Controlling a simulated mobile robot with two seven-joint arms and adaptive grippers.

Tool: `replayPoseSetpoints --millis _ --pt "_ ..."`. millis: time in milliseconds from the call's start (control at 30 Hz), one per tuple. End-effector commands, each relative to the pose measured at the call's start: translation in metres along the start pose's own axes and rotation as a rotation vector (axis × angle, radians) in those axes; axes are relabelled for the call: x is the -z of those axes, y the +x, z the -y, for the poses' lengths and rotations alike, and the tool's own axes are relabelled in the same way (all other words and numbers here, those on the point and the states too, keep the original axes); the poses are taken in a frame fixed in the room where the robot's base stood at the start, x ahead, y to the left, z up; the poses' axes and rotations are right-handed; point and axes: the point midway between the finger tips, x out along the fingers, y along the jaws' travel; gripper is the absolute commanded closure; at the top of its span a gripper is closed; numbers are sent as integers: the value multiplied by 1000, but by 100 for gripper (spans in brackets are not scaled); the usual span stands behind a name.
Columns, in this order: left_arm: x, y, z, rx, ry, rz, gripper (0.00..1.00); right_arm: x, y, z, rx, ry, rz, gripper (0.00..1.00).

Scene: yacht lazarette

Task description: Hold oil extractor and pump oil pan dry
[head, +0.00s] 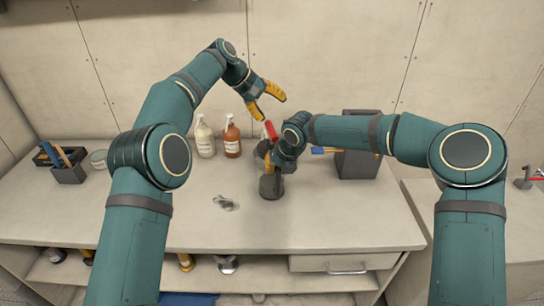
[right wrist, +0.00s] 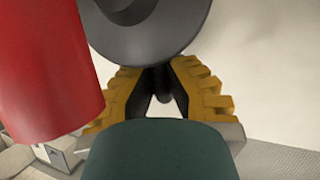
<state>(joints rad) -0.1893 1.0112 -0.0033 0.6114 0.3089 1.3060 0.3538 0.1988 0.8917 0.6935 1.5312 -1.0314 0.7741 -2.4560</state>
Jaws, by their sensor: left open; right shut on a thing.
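The oil extractor (head: 270,187) stands upright on the bench, a dark grey cylinder with a red handle (head: 271,130) on top. My right gripper (head: 270,158) is at its upper part, partly hidden by my wrist in the head view. In the right wrist view its yellow fingers (right wrist: 159,88) are shut on a dark narrow part below a round grey disc (right wrist: 150,22). The red handle fills the left of that view (right wrist: 45,70). My left gripper (head: 271,105) is open and empty, a little above the red handle. I cannot make out an oil pan.
A cream bottle (head: 204,140) and a brown bottle (head: 232,138) stand left of the extractor. A dark crumpled item (head: 226,203) lies in front. A dark box (head: 357,165) stands right. A tool holder (head: 68,173) is far left. The front left of the bench is clear.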

Motion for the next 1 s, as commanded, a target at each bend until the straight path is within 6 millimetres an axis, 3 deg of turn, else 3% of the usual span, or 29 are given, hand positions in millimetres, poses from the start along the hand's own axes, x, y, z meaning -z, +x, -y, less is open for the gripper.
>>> replayPoseSetpoints --millis 33,67,100,133,567,1000 --pt "0 0 0 0 0 0 40 1 1 1 1 1 -3 100" --pt "0 0 0 0 0 0 40 1 1 1 1 1 -3 78" --pt "0 0 0 0 0 0 40 1 1 1 1 1 -3 64" --pt "0 0 0 0 0 0 40 1 1 1 1 1 -3 58" --pt "0 0 0 0 0 0 40 0 -9 0 0 1 1 58" --pt "0 0 0 0 0 0 40 0 -92 1 3 1 1 58"
